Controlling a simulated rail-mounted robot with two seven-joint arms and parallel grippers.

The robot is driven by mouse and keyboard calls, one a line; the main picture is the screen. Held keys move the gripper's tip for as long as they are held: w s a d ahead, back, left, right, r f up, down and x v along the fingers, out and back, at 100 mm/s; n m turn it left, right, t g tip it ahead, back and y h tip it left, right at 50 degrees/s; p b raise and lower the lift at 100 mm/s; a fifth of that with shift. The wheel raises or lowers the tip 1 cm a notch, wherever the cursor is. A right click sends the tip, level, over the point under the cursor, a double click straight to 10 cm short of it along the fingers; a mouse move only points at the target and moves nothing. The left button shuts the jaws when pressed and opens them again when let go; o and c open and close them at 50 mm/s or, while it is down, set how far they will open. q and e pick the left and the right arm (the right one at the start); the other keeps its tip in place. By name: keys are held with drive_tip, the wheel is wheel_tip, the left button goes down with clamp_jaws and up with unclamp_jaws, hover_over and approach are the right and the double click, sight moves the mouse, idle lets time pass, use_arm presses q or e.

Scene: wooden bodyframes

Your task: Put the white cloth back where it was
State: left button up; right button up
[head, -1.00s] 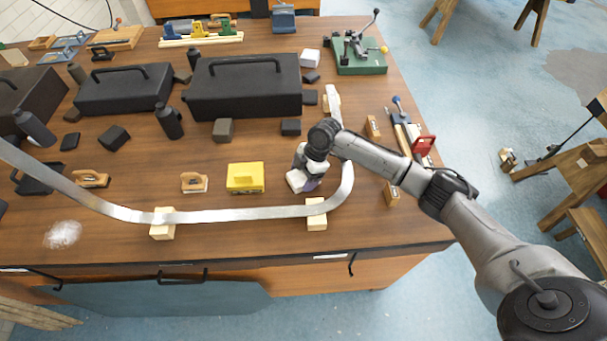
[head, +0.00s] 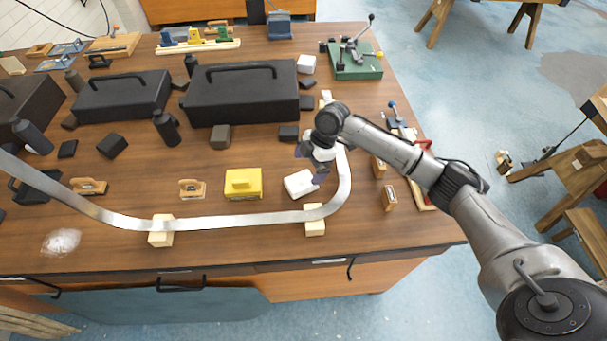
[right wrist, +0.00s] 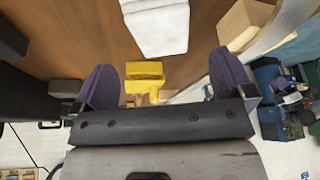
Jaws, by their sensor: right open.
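The white cloth (head: 300,184), a small folded block, lies on the wooden table inside the bend of the metal strip, right of a yellow block. It also shows at the top of the right wrist view (right wrist: 156,27). My right gripper (head: 312,165) is open just above and behind the cloth, apart from it. In the right wrist view its two purple fingers (right wrist: 165,78) stand wide apart with nothing held between them. My left gripper is not in view.
The curved metal strip (head: 230,221) rests on wooden blocks (head: 314,221) near the table's front. The yellow block (head: 243,184) is left of the cloth. Black toolboxes (head: 243,92) stand behind. A green-based tool (head: 357,62) and small wooden blocks (head: 389,198) are at the right.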

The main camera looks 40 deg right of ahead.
drive_tip(key=shift+v, duration=2.65)
